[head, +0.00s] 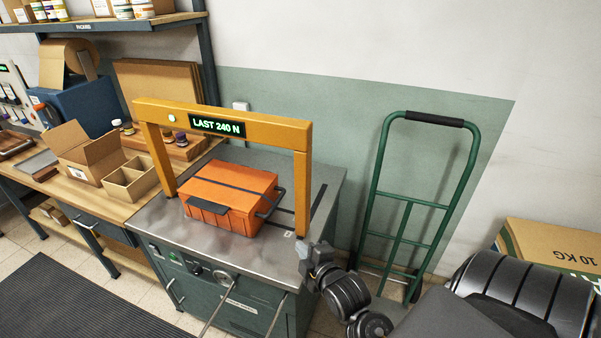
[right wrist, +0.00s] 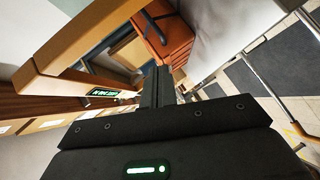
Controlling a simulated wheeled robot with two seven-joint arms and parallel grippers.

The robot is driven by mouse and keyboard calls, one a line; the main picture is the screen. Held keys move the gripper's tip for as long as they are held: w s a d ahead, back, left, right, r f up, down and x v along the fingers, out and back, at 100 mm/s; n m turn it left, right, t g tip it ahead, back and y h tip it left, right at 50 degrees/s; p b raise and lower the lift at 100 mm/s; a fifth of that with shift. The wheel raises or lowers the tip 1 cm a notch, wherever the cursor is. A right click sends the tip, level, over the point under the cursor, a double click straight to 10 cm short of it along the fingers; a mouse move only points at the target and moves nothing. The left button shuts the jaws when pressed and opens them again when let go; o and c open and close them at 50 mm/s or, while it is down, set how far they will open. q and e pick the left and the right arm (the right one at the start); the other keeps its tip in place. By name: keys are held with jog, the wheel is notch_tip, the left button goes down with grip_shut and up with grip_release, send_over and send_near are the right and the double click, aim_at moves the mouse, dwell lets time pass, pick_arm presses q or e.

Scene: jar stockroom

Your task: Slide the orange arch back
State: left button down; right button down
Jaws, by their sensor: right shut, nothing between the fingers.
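The orange arch (head: 250,108) stands upright over the steel top of a green cabinet. Its crossbeam carries a lit display reading "LAST 240 N", and its right leg (head: 302,190) ends near the cabinet top's right front part. An orange ribbed case (head: 230,197) with a dark strap sits under and in front of the beam. My right gripper (head: 306,248) is shut and empty, close to the foot of the right leg; contact cannot be told. In the right wrist view, the arch (right wrist: 75,50) is at upper left, the case (right wrist: 165,30) at top centre. My left gripper is out of view.
A green hand truck (head: 405,205) leans at the wall right of the cabinet (head: 225,295). A wooden bench (head: 70,190) with open cardboard boxes (head: 90,150) stands at left. A large carton (head: 550,245) is at far right. A dark mat (head: 60,305) lies on the floor.

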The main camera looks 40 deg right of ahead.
notch_tip(320, 180, up, 11)
jog(key=d+n+t+h, duration=0.2)
jog(key=d+n+t, duration=0.1)
jog(key=p, duration=0.4)
send_near(295, 173)
jog(key=w+a, duration=0.2)
jog(key=w, duration=0.1)
jog(key=shift+w+d+r+p, duration=0.1)
jog(key=shift+w+d+p, duration=0.6)
jog(key=shift+w+d, duration=0.45)
jog(key=shift+d, duration=0.4)
jog(key=shift+w+d, duration=0.1)
jog(key=shift+d, duration=0.15)
